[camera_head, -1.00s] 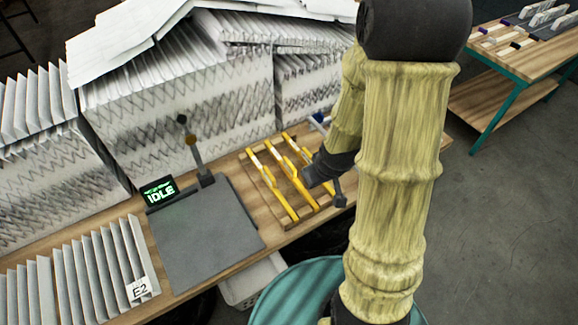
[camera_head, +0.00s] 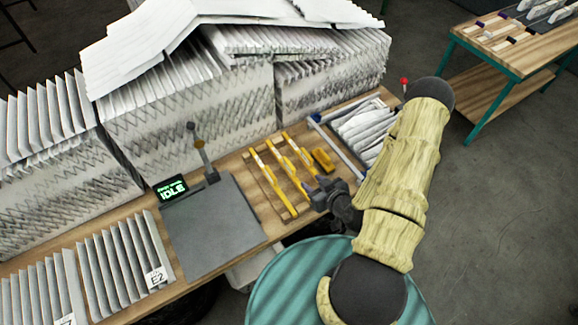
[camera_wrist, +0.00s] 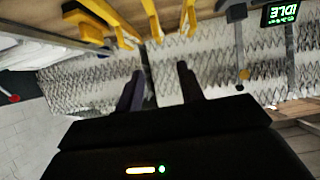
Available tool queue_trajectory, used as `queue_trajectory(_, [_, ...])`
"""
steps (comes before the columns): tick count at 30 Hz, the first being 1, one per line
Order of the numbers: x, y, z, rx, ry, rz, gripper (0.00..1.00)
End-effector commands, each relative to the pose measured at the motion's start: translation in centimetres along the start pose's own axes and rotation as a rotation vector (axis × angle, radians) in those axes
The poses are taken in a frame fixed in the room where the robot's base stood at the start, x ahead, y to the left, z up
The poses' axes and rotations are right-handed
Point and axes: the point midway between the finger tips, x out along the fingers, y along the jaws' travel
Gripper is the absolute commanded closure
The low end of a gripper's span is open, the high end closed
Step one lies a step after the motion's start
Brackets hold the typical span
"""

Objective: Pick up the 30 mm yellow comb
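Three yellow combs lie side by side on a wooden rack: a left one (camera_head: 273,182), a middle one (camera_head: 291,172) and a right one (camera_head: 302,156). No size marking is readable, so I cannot tell which is 30 mm. My gripper (camera_head: 318,190) is just right of the combs' near ends, apart from them as far as I can tell. In the wrist view its two dark fingers (camera_wrist: 162,80) stand apart with nothing between them. Yellow combs (camera_wrist: 153,20) show there at the top edge, beyond the fingertips.
A short yellow block (camera_head: 322,159) lies right of the combs. A grey plate (camera_head: 212,230) with an IDLE display (camera_head: 171,189) is at left. Stacked pleated filters (camera_head: 190,115) stand behind. A tray of white filters (camera_head: 365,130) is at right, with a teal-framed table (camera_head: 515,55) beyond.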

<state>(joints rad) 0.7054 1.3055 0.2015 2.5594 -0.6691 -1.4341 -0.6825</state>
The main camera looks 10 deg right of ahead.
Motion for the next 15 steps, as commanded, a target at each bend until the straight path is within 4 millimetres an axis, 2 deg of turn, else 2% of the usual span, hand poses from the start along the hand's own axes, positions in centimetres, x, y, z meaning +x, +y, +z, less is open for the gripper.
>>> queue_trajectory(10, [0.1,0.0,0.0,0.001,0.006,0.003,0.62])
queue_trajectory(15, [1.0,0.0,0.3,-0.001,0.008,0.002,0.62])
